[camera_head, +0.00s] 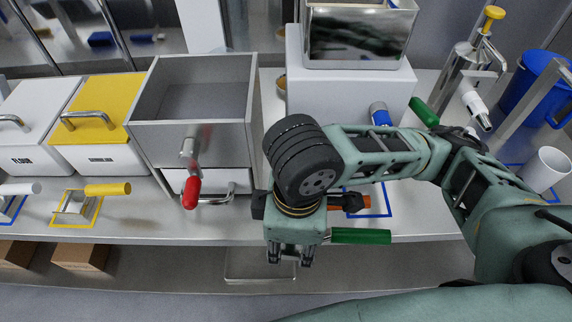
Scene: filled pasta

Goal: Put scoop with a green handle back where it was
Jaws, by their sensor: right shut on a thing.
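My right gripper (290,262) is in front of the counter's front edge, pointing down. The scoop's green handle (360,236) sticks out to the right from the gripper, roughly level. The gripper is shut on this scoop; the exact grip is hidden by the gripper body. A thin pale metal outline shows below and left of the fingers; I cannot tell whether it is the scoop's pan. A blue square outline (388,206) is marked on the counter behind the handle, partly covered by my arm. My left gripper is not in view.
A yellow-handled scoop (106,189) lies in a yellow outline at left. A steel hopper (188,138) with a red handle (191,192) stands left of my arm. An orange handle (352,203) is close behind the gripper. A white cup (545,170) stands at right.

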